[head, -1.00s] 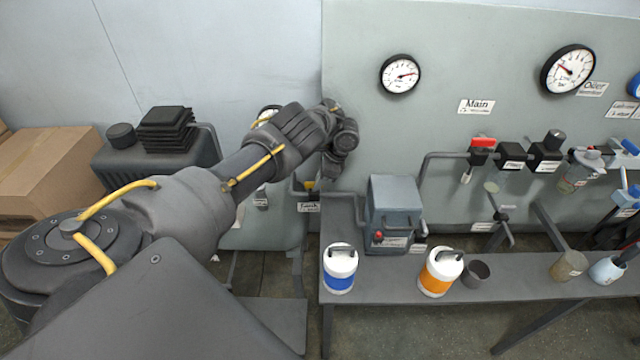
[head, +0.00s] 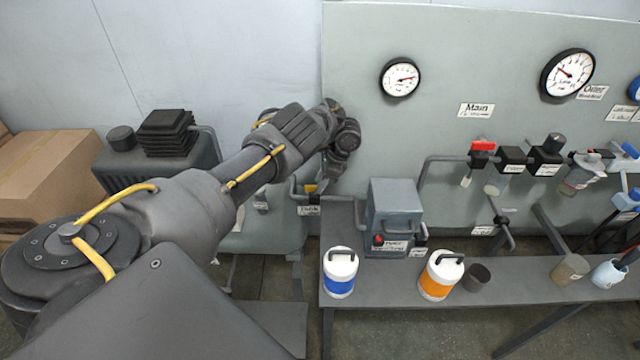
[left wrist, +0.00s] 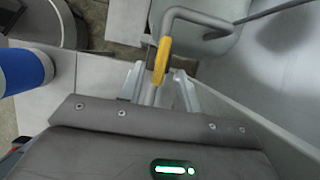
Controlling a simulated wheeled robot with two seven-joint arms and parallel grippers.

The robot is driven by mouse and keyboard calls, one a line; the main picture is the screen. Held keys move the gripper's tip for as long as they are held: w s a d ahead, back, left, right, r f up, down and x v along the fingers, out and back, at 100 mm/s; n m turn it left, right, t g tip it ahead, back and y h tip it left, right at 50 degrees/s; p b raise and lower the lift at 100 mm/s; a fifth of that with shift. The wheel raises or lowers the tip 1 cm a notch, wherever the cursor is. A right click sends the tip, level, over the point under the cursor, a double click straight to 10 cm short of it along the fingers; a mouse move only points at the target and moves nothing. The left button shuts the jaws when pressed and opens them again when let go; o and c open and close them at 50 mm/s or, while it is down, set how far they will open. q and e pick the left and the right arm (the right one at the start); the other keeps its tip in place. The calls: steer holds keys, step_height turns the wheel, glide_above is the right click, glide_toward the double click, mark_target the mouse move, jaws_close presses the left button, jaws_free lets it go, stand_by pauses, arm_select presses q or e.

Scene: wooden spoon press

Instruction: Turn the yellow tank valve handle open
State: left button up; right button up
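The yellow tank valve handle (head: 309,188) shows in the head view on a grey pipe at the left edge of the grey panel, just above a small label. In the left wrist view the handle (left wrist: 162,60) is an upright yellow lever below a bent pipe. My left gripper (left wrist: 160,88) has its fingers apart on either side of the handle's lower part, with a visible gap. I cannot tell whether a finger touches it. In the head view the wrist hides most of the gripper. My right gripper is not in view.
A grey box (head: 393,214), a blue-and-white canister (head: 339,273) and an orange-and-white canister (head: 440,277) stand on the grey bench (head: 400,294). A red valve handle (head: 482,146) is on the panel. Cardboard boxes (head: 50,170) are at the left.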

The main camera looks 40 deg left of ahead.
arm_select(q)
steer(key=v, duration=0.9)
steer(key=shift+r, duration=0.35)
steer(key=shift+w, duration=0.1)
steer(key=shift+d, duration=0.15)
